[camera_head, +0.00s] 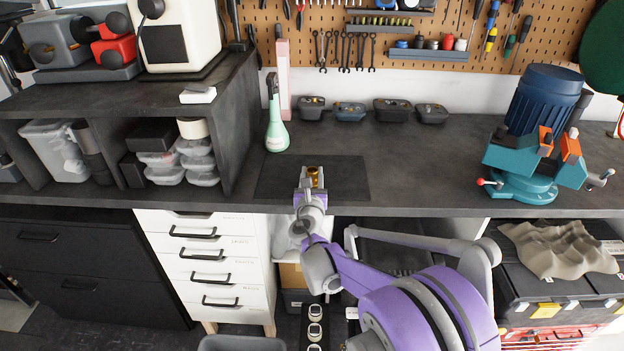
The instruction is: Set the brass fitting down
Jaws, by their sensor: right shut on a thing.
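The brass fitting (313,172) is a small gold-coloured piece between the fingertips of my right gripper (311,178). My right gripper is shut on it, over the dark mat (345,180) on the workbench (420,165). The fingers and wrist hide the fitting's lower part, so I cannot tell whether it touches the mat. My left gripper is not in view.
A green spray bottle (277,135) stands behind the mat to the left. Several small dark bins (349,111) line the wall. A teal vise (530,165) sits at the right. The bench between mat and vise is clear. A dark shelf unit (243,125) stands at the left.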

